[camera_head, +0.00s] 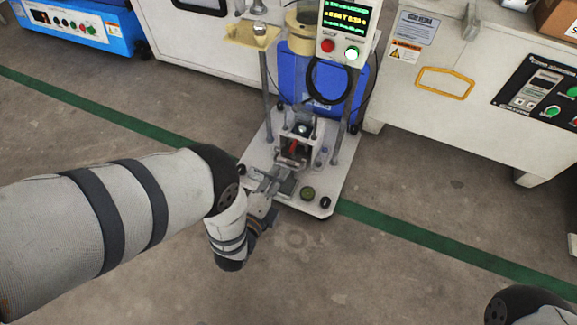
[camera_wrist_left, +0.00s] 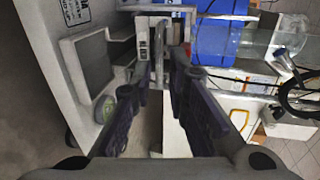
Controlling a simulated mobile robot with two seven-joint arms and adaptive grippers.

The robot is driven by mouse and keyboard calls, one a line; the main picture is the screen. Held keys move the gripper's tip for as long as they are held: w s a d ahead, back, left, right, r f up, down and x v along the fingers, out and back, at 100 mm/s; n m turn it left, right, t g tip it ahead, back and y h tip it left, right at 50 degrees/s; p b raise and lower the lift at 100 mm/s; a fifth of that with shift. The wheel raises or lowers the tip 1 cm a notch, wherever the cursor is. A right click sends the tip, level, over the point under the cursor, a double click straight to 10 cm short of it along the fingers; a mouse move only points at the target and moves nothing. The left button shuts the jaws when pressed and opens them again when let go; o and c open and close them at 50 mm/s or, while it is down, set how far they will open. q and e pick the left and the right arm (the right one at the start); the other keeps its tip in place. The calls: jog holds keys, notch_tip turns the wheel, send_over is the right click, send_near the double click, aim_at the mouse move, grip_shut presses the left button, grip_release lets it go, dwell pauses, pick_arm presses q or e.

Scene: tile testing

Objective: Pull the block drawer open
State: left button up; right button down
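The block drawer (camera_head: 292,150) is in the lower part of the test machine, a small metal block assembly with a red piece inside. In the left wrist view, a thin grey upright piece, seemingly its handle (camera_wrist_left: 158,65), stands out in front of it. My left gripper (camera_head: 277,183) is right in front of the block, over the machine's white base plate. In the left wrist view, the left gripper's dark fingers (camera_wrist_left: 158,85) are parted, with the handle at or between their tips. I see no clear contact. My right gripper is out of view.
The white base plate (camera_head: 328,185) carries a round green-topped knob (camera_head: 307,193) and black feet. Two upright posts flank the block. Large white cabinets line the back; the floor in front is clear.

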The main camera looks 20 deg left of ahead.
aim_at(285, 166)
pick_arm(q)
jog(key=b+x, duration=0.2)
jog(key=x, duration=0.3)
jog(key=shift+w+f, duration=0.1)
jog(key=shift+c, duration=0.2)
grip_shut()
